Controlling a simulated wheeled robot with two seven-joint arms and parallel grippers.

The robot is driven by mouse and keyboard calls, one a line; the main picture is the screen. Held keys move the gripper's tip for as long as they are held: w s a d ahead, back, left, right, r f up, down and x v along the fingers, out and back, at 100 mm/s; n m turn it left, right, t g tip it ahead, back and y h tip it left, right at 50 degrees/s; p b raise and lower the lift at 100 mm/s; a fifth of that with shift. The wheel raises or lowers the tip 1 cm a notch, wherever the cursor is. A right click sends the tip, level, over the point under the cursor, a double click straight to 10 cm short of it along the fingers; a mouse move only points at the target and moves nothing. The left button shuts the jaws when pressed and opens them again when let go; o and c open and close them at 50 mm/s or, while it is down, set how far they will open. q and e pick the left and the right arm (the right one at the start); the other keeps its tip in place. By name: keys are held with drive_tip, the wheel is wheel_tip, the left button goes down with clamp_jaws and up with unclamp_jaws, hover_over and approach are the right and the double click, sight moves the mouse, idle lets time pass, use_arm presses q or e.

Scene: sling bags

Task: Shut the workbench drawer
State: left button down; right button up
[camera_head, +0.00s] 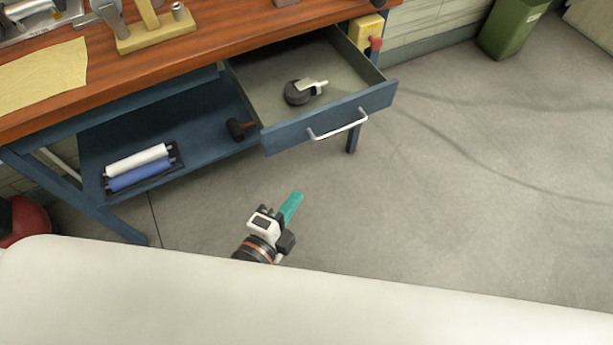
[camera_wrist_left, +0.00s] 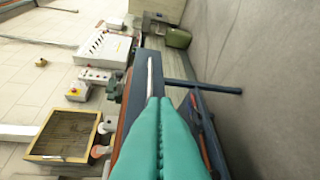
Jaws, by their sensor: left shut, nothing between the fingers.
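The workbench drawer (camera_head: 327,124) is pulled out from under the wooden bench top in the head view. Its blue front carries a pale bar handle (camera_head: 338,125). A dark round object with a light metal part (camera_head: 304,91) lies inside the drawer. My left gripper (camera_head: 292,205) has teal fingers and is shut and empty. It is below and in front of the drawer front in the picture, apart from the handle. In the left wrist view its fingers (camera_wrist_left: 160,105) are pressed together, and the handle (camera_wrist_left: 150,76) shows just beyond their tips. My right gripper is not seen.
The bench top (camera_head: 215,45) holds a wooden stand (camera_head: 157,36) and a yellow sheet (camera_head: 42,75). The blue lower shelf holds white and blue rolls (camera_head: 140,167) and a dark mallet (camera_head: 240,129). A green bin (camera_head: 510,27) stands far right. The floor (camera_head: 450,190) right of the drawer is clear.

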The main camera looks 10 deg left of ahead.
use_arm(q)
drive_tip(key=w+d+p, duration=0.2)
drive_tip(key=w+p, duration=0.1)
drive_tip(key=w, duration=0.9)
drive_tip(key=shift+w+f, duration=0.35)
drive_tip(key=shift+w, duration=0.05)
